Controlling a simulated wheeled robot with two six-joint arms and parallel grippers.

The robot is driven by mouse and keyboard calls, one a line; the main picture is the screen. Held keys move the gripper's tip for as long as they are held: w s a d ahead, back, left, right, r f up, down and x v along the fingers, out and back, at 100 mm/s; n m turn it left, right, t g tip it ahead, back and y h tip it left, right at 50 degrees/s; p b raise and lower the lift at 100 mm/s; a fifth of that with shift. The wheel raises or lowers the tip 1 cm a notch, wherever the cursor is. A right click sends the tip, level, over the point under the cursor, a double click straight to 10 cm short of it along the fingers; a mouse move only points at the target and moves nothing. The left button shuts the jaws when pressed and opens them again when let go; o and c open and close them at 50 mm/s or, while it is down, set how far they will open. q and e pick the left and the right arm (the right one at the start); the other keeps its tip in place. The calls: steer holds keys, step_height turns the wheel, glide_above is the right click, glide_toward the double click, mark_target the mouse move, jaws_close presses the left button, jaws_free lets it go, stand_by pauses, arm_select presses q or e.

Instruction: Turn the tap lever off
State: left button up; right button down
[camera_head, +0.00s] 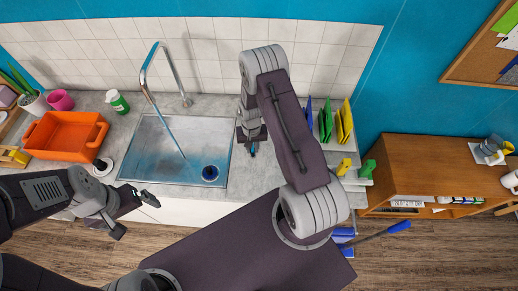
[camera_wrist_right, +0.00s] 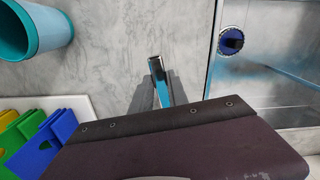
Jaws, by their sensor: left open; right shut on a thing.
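The chrome tap (camera_head: 147,67) arches over the steel sink (camera_head: 126,170). A thin blue stream of water (camera_head: 169,132) runs from its spout into the basin; part of a stream also shows in the right wrist view (camera_wrist_right: 285,76). My right gripper (camera_head: 251,149) is right of the sink, over the counter. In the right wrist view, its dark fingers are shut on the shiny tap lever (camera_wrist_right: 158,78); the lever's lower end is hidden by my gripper. My left gripper (camera_head: 135,212) is open and empty in front of the sink.
An orange tub (camera_head: 66,148), a green bottle (camera_head: 117,102) and a pink cup (camera_head: 60,100) stand left of the sink. Coloured boards (camera_head: 341,122) stand in a rack at right. A teal cup (camera_wrist_right: 32,30) stands near the right gripper.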

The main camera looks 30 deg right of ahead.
steer(key=shift+w+a+m+b, duration=0.4)
steer(key=shift+a+m+b, duration=0.25)
steer(key=shift+m, duration=0.45)
steer(key=shift+a, duration=0.1)
steer(key=c, duration=1.3)
jaws_free()
steer(key=shift+r, duration=0.1)
steer(key=shift+r, duration=0.3)
step_height(320, 180, up, 8)
steer(key=shift+r+b, duration=0.15)
steer(key=shift+b, duration=1.05)
